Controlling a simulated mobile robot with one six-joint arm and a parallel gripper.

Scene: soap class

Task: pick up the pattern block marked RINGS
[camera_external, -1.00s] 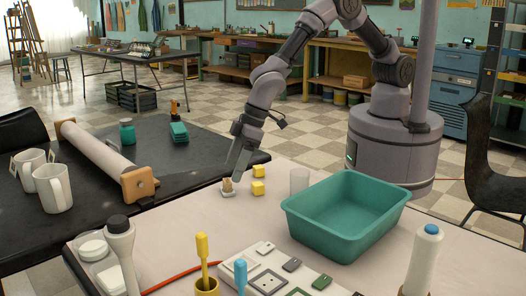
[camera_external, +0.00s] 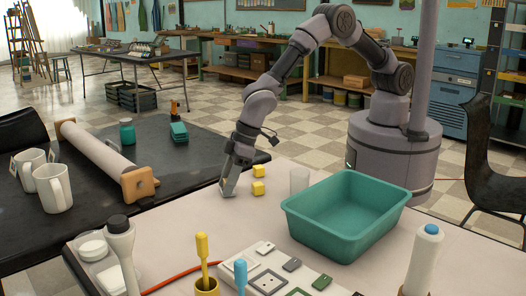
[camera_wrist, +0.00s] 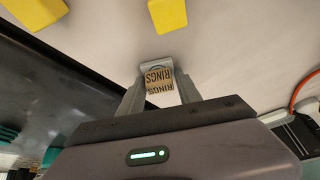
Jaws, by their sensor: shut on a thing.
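The pattern block marked RINGS (camera_wrist: 158,82) is tan with dark lettering, and it shows between my fingers in the wrist view. My gripper also shows in the wrist view (camera_wrist: 160,92), with a finger on each side of the block. In the external view my fingers mostly hide the block. I cannot tell whether it still touches the table.
Two yellow blocks (camera_external: 258,171) (camera_external: 258,188) stand just right of my gripper. A clear cup (camera_external: 299,181) and a green tub (camera_external: 345,250) stand farther right. The black table (camera_external: 190,170) with a roller (camera_external: 100,155) lies to the left.

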